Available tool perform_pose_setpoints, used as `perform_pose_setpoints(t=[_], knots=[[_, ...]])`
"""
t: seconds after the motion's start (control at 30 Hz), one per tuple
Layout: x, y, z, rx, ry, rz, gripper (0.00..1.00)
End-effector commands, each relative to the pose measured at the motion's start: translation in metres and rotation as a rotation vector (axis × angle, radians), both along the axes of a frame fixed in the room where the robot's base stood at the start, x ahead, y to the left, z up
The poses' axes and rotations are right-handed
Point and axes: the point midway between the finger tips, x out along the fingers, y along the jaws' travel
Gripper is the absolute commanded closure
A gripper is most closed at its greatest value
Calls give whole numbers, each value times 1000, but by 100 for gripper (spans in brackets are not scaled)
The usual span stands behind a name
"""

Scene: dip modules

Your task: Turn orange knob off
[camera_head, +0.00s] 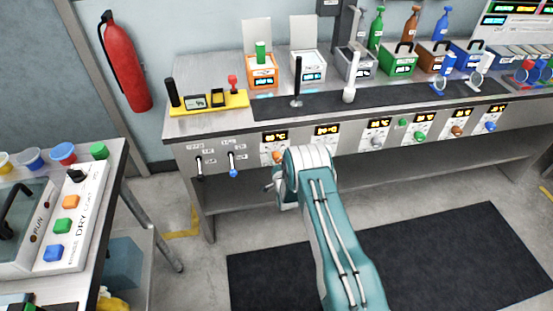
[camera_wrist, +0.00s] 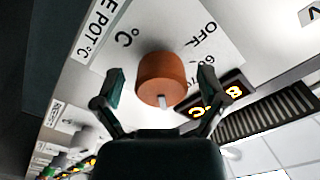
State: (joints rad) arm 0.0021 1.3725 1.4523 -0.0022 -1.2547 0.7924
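The orange knob (camera_wrist: 162,72) shows in the wrist view, on a white label panel with "OFF" and "°C" printed beside it. A pale pointer mark shows on the knob's edge, toward the bottom of the picture. My gripper (camera_wrist: 161,76) is open, with one finger on each side of the knob and a gap on both sides. My gripper (camera_head: 269,187) is small and mostly hidden there.
The panel belongs to a long steel bench (camera_head: 215,128). To the right are a grey knob (camera_head: 376,142), a green knob (camera_head: 420,135), a brown knob (camera_head: 456,130) and a blue knob (camera_head: 491,126). Two levers (camera_head: 231,165) are to the left. Floor space in front is open.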

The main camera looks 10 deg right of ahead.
Motion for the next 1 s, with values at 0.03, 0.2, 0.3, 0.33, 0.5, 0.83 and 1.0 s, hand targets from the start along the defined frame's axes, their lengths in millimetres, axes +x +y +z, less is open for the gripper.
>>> perform_pose_setpoints(t=[0.03,0.2,0.3,0.33,0.5,0.83,1.0], knots=[[0,0,0,0,0,0,34],[0,0,0,0,0,0,90],[0,0,0,0,1,-1,90],[0,0,0,0,1,-1,90],[0,-1,0,-17,1,-1,90],[1,-1,-1,-181,2,-2,90],[1,-1,-1,-331,2,-2,90]])
